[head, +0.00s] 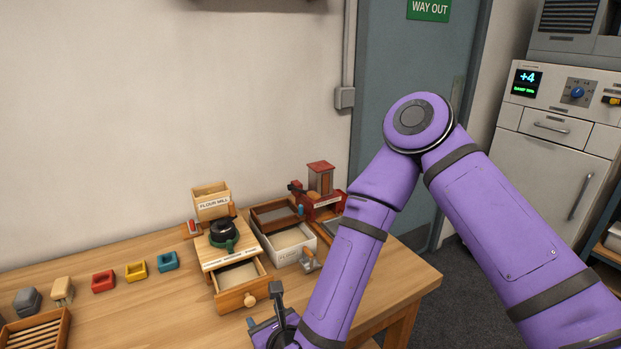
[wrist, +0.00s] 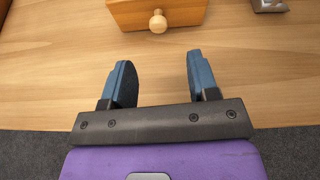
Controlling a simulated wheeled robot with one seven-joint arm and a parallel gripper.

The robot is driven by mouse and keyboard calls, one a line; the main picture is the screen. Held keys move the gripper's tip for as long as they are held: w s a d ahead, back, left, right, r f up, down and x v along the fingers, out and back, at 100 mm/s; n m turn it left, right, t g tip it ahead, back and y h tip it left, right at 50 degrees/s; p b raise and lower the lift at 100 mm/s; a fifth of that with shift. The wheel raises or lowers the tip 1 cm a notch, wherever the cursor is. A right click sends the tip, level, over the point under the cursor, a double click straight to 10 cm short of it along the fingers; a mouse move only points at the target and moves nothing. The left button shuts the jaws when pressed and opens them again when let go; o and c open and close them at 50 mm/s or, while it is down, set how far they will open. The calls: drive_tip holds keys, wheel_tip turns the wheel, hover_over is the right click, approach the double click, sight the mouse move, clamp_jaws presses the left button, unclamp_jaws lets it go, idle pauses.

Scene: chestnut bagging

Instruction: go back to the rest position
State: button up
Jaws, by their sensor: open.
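My gripper (wrist: 158,82) is open and empty in the wrist view, its two blue fingers apart over bare wood near the table's front edge. In the head view only part of my gripper shows at the bottom, below my purple arm. The wooden table (head: 110,262) lies under it. In the wrist view a wooden drawer front (wrist: 185,12) with a round knob (wrist: 158,21) is ahead of the fingers and apart from them. In the head view this drawer (head: 240,285) is pulled out of the flour mill (head: 212,204).
A white flour tray (head: 290,252) and a red machine (head: 321,182) stand right of the mill. Small red (head: 103,282), yellow (head: 136,271) and teal (head: 168,261) blocks line the left side. A slatted wooden rack (head: 38,332) is at the front left. A door (head: 400,60) is behind.

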drive_tip(key=w+d+r+n+g, duration=0.2)
drive_tip(key=w+d+r+n, duration=0.55)
drive_tip(key=r+n, duration=0.4)
drive_tip(key=d+r+n+g+h, duration=0.1)
drive_tip(key=d+r+n+h, duration=0.2)
drive_tip(key=d+r+n, duration=0.7)
drive_tip(key=s+d+r+n+g+h, duration=0.1)
drive_tip(key=s+d+r+n, duration=0.1)
drive_tip(key=s+d+r, duration=0.2)
drive_tip(key=s+d+r+n+g+h, duration=0.1)
drive_tip(key=s+d+r, duration=0.4)
drive_tip(key=s+d, duration=0.5)
drive_tip(key=s+d+r+n+g+h, duration=0.1)
drive_tip(key=s+d+r+n+h, duration=0.1)
drive_tip(key=s+d+r+n, duration=0.2)
drive_tip(key=s+d+r, duration=0.1)
drive_tip(key=s+d, duration=0.2)
drive_tip(key=d, duration=0.2)
drive_tip(key=shift+d+r, duration=0.15)
drive_tip(key=shift+d, duration=0.15)
